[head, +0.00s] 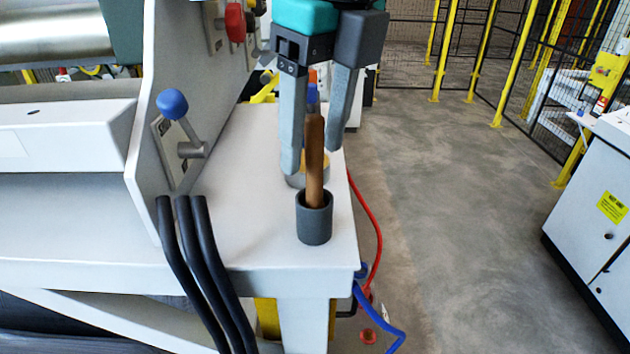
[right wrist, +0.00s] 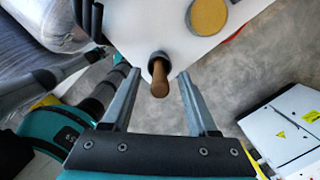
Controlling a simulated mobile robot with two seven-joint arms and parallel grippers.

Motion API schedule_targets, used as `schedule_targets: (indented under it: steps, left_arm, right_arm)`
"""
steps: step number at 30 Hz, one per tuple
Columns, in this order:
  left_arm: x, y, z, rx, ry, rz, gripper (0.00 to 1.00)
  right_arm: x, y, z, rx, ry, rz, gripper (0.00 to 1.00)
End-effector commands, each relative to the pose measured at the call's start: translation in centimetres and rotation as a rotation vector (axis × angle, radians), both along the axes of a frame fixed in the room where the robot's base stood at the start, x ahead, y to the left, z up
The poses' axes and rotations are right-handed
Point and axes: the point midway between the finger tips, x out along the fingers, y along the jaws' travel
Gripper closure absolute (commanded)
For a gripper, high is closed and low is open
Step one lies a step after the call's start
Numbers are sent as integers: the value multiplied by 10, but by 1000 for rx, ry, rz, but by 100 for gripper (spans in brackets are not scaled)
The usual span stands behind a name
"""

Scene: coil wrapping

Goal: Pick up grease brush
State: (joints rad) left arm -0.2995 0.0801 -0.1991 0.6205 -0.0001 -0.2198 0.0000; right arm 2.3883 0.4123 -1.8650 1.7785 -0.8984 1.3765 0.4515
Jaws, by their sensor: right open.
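The grease brush (head: 314,160) stands upright in a dark grey cup (head: 315,222) near the front right corner of the white table. Its brown wooden handle points up. In the right wrist view the brush handle (right wrist: 160,82) lies between the fingers, toward their tips. My right gripper (head: 312,160) is open, its two fingers pointing down on either side of the handle in the head view. In the right wrist view the fingers (right wrist: 157,82) show clear gaps to the handle on both sides. My left gripper does not show in the head view.
A round tin with yellowish contents (right wrist: 209,15) stands behind the cup. A blue-knobbed lever (head: 172,104) and black hoses (head: 200,270) are to the left. Red and blue hoses hang off the table's right edge. Open floor (head: 450,200) lies to the right.

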Motion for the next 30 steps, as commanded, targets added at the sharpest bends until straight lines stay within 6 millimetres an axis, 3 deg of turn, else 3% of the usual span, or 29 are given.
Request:
schedule_targets:
  steps: [2,18,30]
  left_arm:
    - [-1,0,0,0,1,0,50]
    - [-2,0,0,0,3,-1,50]
    - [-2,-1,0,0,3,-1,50]
  right_arm:
    - [0,0,0,0,0,0,41]
    - [0,0,0,0,0,0,100]
    - [0,0,1,0,0,0,100]
